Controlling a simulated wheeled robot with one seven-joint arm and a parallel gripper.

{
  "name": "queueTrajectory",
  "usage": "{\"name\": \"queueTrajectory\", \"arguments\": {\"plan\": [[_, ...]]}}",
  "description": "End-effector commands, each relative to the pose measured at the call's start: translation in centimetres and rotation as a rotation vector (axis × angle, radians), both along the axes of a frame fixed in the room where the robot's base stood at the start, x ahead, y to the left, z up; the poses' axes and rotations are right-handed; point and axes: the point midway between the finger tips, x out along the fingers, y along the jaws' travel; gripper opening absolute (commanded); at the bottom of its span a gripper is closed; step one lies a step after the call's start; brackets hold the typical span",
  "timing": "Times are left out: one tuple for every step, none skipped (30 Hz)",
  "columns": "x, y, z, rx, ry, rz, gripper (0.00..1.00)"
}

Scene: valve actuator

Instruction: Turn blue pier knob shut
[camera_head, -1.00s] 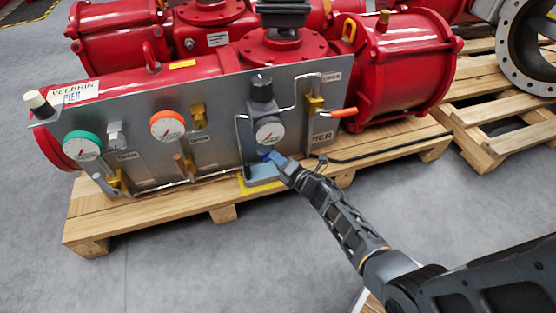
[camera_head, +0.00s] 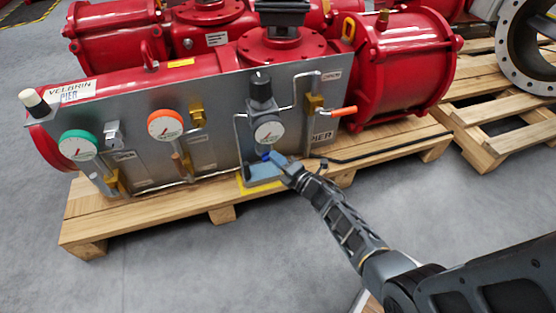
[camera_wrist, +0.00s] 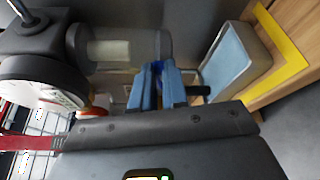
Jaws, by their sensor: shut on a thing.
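The blue knob (camera_head: 267,156) sits low on the grey panel, below the gauge with the black-topped regulator. My gripper (camera_head: 274,157) reaches it from the lower right in the head view. In the wrist view my gripper (camera_wrist: 165,85) has its blue fingers closed around the blue knob (camera_wrist: 168,68), which is mostly hidden between them. The exact angle of the knob cannot be told.
The white gauge (camera_head: 268,131) and black regulator (camera_head: 261,90) are just above my gripper. A blue-grey tray (camera_head: 264,172) with yellow edging lies below, on the wooden pallet (camera_head: 150,222). An orange-handled lever (camera_head: 343,111) is to the right. The grey floor in front is free.

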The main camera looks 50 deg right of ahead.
Motion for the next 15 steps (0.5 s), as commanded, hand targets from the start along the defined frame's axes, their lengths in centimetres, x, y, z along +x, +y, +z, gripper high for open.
{"name": "queueTrajectory", "arguments": {"plan": [[-0.56,-0.37,-0.71,0.008,0.011,-0.013,0.00],[-0.56,-0.37,-0.72,0.012,0.008,-0.013,0.00],[-0.56,-0.36,-0.73,0.016,0.005,-0.013,0.00],[-0.56,-0.35,-0.75,0.019,0.003,-0.013,0.00],[-0.56,-0.36,-0.77,0.021,0.001,-0.013,0.00],[-0.56,-0.35,-0.79,0.026,-0.002,-0.013,0.00],[-0.56,-0.35,-0.80,0.029,-0.004,-0.013,0.00],[-0.56,-0.36,-0.81,0.032,-0.005,-0.013,0.00],[-0.56,-0.35,-0.83,0.036,-0.007,-0.013,0.00],[-0.57,-0.35,-0.84,0.040,-0.010,-0.013,0.00],[-0.57,-0.34,-0.85,0.042,-0.012,-0.013,0.00],[-0.58,-0.35,-0.87,0.046,-0.013,-0.013,0.00],[-0.58,-0.34,-0.88,0.049,-0.016,-0.013,0.00],[-0.58,-0.34,-0.89,0.051,-0.017,-0.013,0.00],[-0.58,-0.34,-0.90,0.055,-0.019,-0.013,0.00]]}}
